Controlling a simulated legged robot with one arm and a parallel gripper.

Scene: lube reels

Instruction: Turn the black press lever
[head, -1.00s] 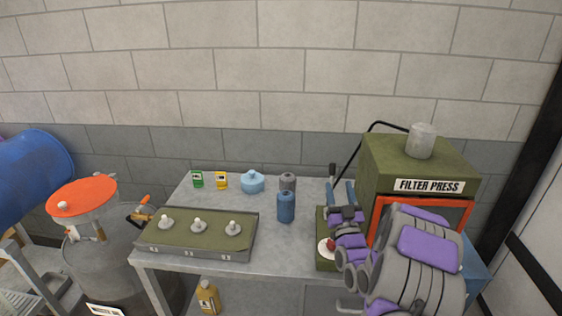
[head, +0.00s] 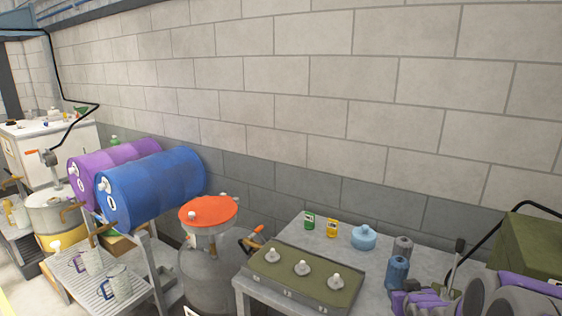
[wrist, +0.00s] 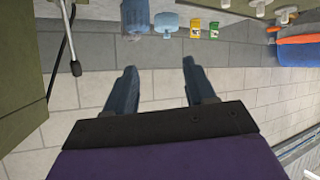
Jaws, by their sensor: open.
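The press lever is a thin rod with a dark knob. It stands up at the right in the head view (head: 458,250), beside the green filter press (head: 528,243). In the wrist view, which is upside down, the lever (wrist: 71,45) hangs at the upper left, close to the press's green side (wrist: 20,60). My gripper (wrist: 159,70) is open and empty, its two blue-grey fingers apart. The lever is off to the left of the fingers in that view, not between them. In the head view my purple and grey arm is at the lower right, and the fingertips are hard to make out.
A green-topped tray (head: 304,280) with white knobs and several small containers sit on the grey table (head: 291,238). A blue bottle (head: 397,272) stands near my arm. A drum with an orange lid (head: 208,212) and blue (head: 150,188) and purple barrels are to the left.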

